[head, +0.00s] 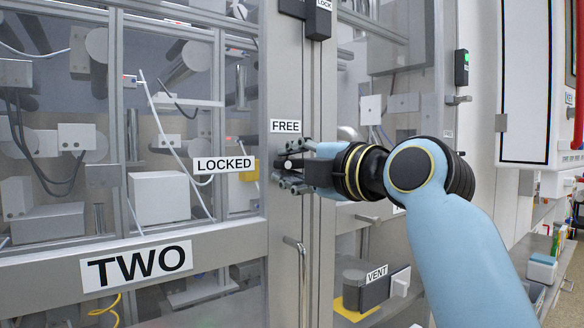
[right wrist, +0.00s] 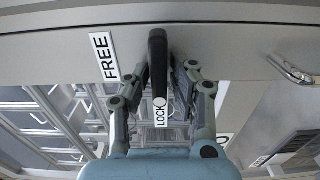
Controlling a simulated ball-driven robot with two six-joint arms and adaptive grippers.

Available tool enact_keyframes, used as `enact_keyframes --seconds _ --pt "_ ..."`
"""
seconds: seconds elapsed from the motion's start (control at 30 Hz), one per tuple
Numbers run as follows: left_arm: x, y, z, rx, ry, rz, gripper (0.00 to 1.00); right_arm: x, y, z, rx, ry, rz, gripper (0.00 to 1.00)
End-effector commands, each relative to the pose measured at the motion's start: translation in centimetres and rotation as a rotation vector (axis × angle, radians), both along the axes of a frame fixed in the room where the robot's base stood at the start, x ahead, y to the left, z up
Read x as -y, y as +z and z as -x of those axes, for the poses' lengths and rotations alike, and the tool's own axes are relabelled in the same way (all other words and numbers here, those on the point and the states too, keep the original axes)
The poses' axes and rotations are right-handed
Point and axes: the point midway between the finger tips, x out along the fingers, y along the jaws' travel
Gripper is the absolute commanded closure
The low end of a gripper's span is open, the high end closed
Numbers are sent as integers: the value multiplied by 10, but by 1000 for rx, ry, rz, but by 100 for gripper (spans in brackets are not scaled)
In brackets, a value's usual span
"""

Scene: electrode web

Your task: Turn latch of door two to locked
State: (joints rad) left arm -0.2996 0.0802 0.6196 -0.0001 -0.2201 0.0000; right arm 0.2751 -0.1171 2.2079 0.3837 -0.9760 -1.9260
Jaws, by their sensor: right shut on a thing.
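The door two latch shows in the right wrist view as a black lever (right wrist: 157,58) on the grey door frame, between my right gripper's fingers. In the head view the fingers mostly hide the latch, and I cannot tell its exact angle. My right gripper (head: 288,172) is shut on the latch at the door post, just below the FREE label (head: 286,126) and right of the LOCKED label (head: 225,164). The right gripper (right wrist: 160,92) also shows in its wrist view. Door two (head: 60,255) carries a TWO sign (head: 137,265). My left gripper is out of view.
A metal handle (head: 299,262) stands on the post below the gripper. A black lock box (head: 318,20) is above it. A dark block with a VENT label (head: 376,275) is at the lower right. Door panes with equipment behind fill the left.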

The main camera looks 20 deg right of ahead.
Motion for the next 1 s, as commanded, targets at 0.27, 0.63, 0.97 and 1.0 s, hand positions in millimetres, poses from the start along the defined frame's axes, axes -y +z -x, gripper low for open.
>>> enact_keyframes --seconds 0.27,0.63,0.97,1.0 --pt "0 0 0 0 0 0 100 0 0 0 1 0 3 100" --pt "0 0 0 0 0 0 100 0 0 0 2 0 2 62" --pt "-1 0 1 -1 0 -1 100 10 0 26 3 0 4 62" --pt "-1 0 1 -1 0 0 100 13 -1 33 1 -2 5 62"
